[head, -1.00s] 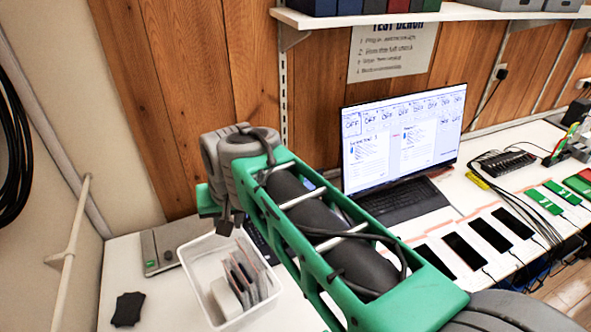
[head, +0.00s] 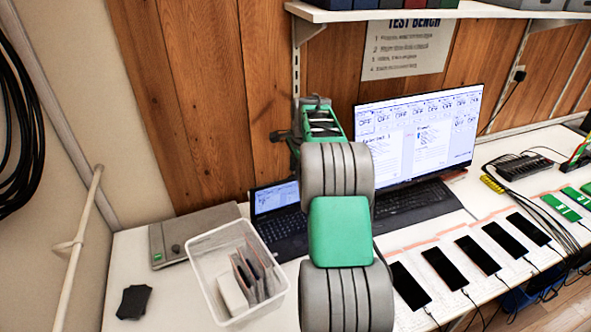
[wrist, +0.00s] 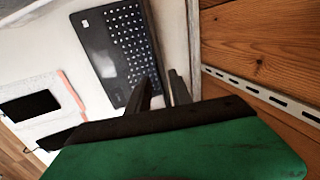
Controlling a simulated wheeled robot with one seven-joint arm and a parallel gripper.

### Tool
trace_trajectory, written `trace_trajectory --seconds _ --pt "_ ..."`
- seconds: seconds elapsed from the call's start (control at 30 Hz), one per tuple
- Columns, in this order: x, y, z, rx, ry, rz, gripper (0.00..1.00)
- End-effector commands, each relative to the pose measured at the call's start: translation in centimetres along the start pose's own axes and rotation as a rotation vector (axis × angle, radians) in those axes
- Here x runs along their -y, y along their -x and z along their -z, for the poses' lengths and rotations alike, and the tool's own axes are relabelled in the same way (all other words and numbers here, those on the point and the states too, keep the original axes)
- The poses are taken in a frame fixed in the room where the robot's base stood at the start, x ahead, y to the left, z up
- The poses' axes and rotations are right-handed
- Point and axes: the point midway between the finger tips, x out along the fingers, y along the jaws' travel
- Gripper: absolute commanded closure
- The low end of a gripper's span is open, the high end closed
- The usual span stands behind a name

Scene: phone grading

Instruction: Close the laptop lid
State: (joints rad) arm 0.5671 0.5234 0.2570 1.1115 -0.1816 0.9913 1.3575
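The laptop stands open on the white bench by the wall. In the head view its lit screen (head: 275,198) is raised and its dark keyboard base (head: 285,235) lies flat; my arm covers its right part. In the wrist view the keyboard base (wrist: 112,52) shows from above, with the raised lid (wrist: 156,42) seen as a thin dark strip along its wall side. My gripper (wrist: 161,82) has two fingers with a narrow gap, seemingly empty, close to the lid's near end in the picture. Contact cannot be told. The fingertips are not clear in the head view.
A white bin (head: 225,295) with upright packets stands left of the laptop. A large monitor (head: 420,135) with a dark keyboard (head: 418,205) stands to the right. Several phones (head: 475,255) lie along the front right. The wood wall (head: 230,90) is close behind.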

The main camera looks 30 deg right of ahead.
Motion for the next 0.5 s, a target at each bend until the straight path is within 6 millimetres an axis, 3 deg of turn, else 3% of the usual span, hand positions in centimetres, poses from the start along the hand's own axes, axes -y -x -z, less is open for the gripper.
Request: trace_trajectory --seconds 0.3,0.5 --pt "0.01 -0.60 -0.02 -0.001 0.001 0.001 0.75" --pt "0.01 -0.57 -0.02 -0.001 0.002 0.001 0.91"
